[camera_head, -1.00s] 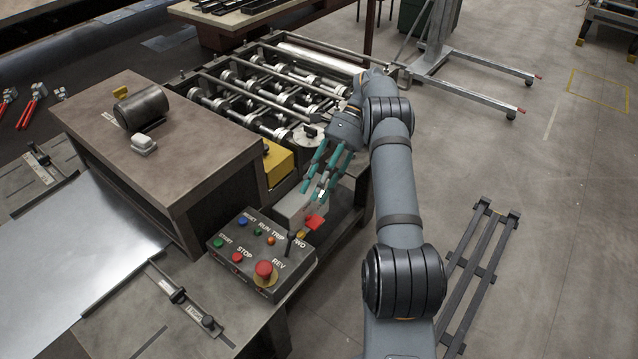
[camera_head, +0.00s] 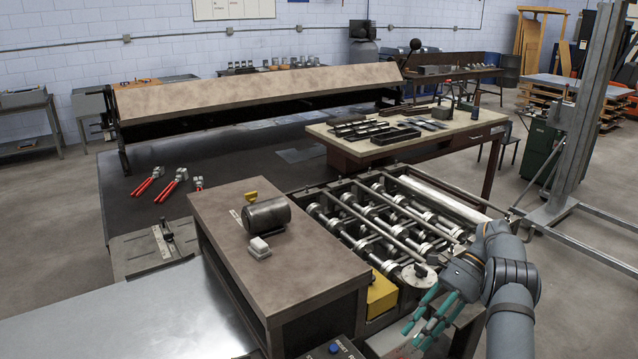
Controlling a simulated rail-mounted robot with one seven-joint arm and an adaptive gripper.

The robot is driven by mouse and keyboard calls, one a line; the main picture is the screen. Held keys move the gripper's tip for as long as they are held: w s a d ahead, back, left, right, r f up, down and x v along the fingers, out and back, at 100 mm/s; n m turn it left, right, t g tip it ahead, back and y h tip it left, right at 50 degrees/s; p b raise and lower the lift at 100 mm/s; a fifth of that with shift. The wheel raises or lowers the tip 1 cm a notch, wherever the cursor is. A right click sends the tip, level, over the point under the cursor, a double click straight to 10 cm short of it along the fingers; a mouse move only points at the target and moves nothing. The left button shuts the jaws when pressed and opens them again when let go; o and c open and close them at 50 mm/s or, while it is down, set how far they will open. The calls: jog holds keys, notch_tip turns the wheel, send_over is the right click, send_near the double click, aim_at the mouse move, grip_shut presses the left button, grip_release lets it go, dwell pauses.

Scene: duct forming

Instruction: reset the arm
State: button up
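My gripper (camera_head: 422,328) is at the lower right of the head view, with several teal fingers pointing down and left. The fingers are spread apart and nothing shows between them. My arm (camera_head: 512,300) bends down from the wrist and runs out of the bottom of the view. The gripper is in front of the roll-forming machine (camera_head: 395,225) and right of the yellow block (camera_head: 382,294). The control panel (camera_head: 335,349) shows only its top edge at the bottom of the view; most of its buttons are out of view.
A brown-topped housing (camera_head: 320,262) with a dark cylinder stands left of the rollers. A metal sheet (camera_head: 150,318) lies at lower left. Red-handled tools (camera_head: 172,187) lie on the dark table behind. A wooden table (camera_head: 365,148) and a lifting stand (camera_head: 575,130) are farther back.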

jog(key=x, duration=1.1)
jog(key=shift+a+f, duration=0.15)
